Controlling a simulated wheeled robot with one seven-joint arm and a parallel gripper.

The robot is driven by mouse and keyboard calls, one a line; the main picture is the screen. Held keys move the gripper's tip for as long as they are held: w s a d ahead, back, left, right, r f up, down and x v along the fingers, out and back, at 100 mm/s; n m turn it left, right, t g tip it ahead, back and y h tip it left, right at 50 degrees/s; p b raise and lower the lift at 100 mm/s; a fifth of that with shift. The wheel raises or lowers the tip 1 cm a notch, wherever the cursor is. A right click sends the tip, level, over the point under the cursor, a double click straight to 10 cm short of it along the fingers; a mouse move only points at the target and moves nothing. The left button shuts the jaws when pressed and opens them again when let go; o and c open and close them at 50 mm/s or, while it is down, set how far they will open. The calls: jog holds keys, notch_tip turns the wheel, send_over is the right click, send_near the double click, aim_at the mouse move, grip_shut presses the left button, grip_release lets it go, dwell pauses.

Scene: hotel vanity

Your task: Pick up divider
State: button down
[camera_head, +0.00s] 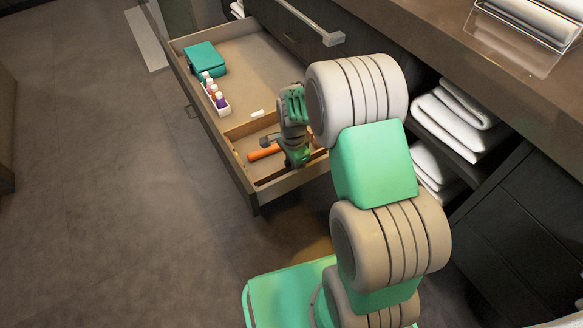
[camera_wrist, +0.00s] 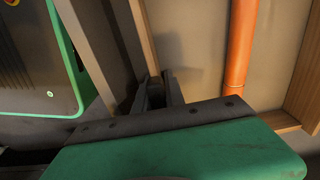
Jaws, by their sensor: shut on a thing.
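The divider (camera_wrist: 143,35) is a thin light-wood strip. In the wrist view its end runs in between the fingers of my gripper (camera_wrist: 157,92), which is shut on it. In the head view my gripper (camera_head: 296,162) reaches down into the near end of the open drawer (camera_head: 187,98). The held divider lies close to the drawer's near wall there, and my gripper and arm hide part of it. It still appears to be inside the drawer.
An orange cylinder (camera_wrist: 240,40) lies beside the divider; it also shows in the head view (camera_head: 263,153). Another wooden partition (camera_head: 252,124) crosses the drawer. Beyond it are a small white item (camera_head: 257,113), a tray of small bottles (camera_head: 222,106) and a teal case (camera_head: 205,58). Towels (camera_head: 452,125) fill shelves right.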

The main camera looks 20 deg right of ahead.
dwell(0.3)
notch_tip(320, 180, up, 27)
jog(key=p, duration=1.3)
jog(key=shift+f+p, duration=0.2)
jog(key=shift+p, duration=0.15)
dwell(0.6)
notch_tip(320, 180, up, 11)
jog(key=p, duration=0.9)
jog(key=shift+r, duration=0.2)
jog(key=shift+r, duration=0.1)
